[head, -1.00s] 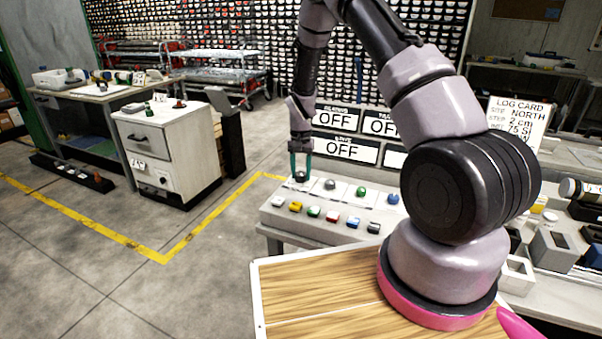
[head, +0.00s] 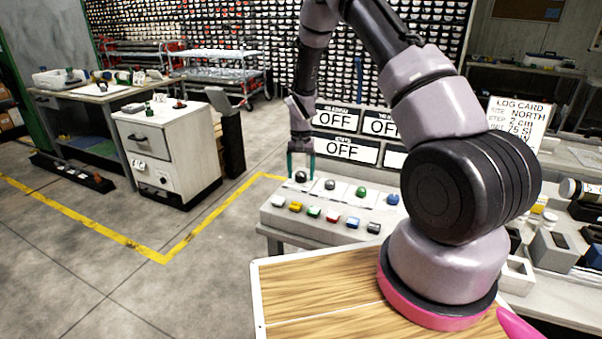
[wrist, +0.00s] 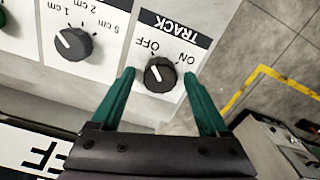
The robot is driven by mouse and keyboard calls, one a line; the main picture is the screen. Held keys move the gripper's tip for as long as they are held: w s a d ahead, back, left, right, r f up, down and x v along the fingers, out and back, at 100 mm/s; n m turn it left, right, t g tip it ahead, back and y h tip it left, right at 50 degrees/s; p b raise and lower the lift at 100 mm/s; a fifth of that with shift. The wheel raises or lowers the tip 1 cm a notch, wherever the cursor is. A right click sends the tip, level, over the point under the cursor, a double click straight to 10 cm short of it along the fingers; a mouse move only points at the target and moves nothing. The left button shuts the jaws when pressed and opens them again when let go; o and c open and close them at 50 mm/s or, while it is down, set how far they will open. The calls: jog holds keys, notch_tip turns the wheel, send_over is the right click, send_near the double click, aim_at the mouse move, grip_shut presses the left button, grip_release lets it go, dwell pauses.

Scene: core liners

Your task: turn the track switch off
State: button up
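The track switch (wrist: 160,74) is a round black knob on a white plate marked TRACK, with OFF and ON printed beside it. Its white pointer line slants to the upper left in the wrist view, on the OFF side. In the head view the knob (head: 301,176) sits at the left end of the panel's back row. My gripper (wrist: 162,82) is open, with its green fingers on either side of the knob and gaps between. It also shows above the panel in the head view (head: 300,175).
A second black knob (wrist: 73,44) with centimetre marks is beside it on the panel (head: 330,234). Several coloured buttons line the panel's front row. Signs reading OFF (head: 340,150) stand behind. Open floor (head: 90,260) lies to the left.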

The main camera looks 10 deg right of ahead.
jog(key=shift+r, duration=0.1)
notch_tip(320, 180, up, 11)
jog(key=shift+f, duration=0.2)
dwell(0.4)
notch_tip(320, 180, up, 11)
jog(key=t, duration=0.1)
send_over(301, 173)
jog(key=s+d, duration=0.2)
jog(key=s, duration=0.1)
jog(key=s+d+r+t+y, duration=0.1)
jog(key=s+d+r+t, duration=0.1)
jog(key=s+r, duration=0.75)
jog(key=s+d+r+t, duration=0.1)
jog(key=s+r+t, duration=0.1)
jog(key=s+r, duration=0.3)
jog(key=s+d+r+t+y, duration=0.1)
jog(key=s+r, duration=0.5)
jog(key=s, duration=0.7)
jog(key=shift+r+t, duration=0.3)
jog(key=shift+t, duration=0.3)
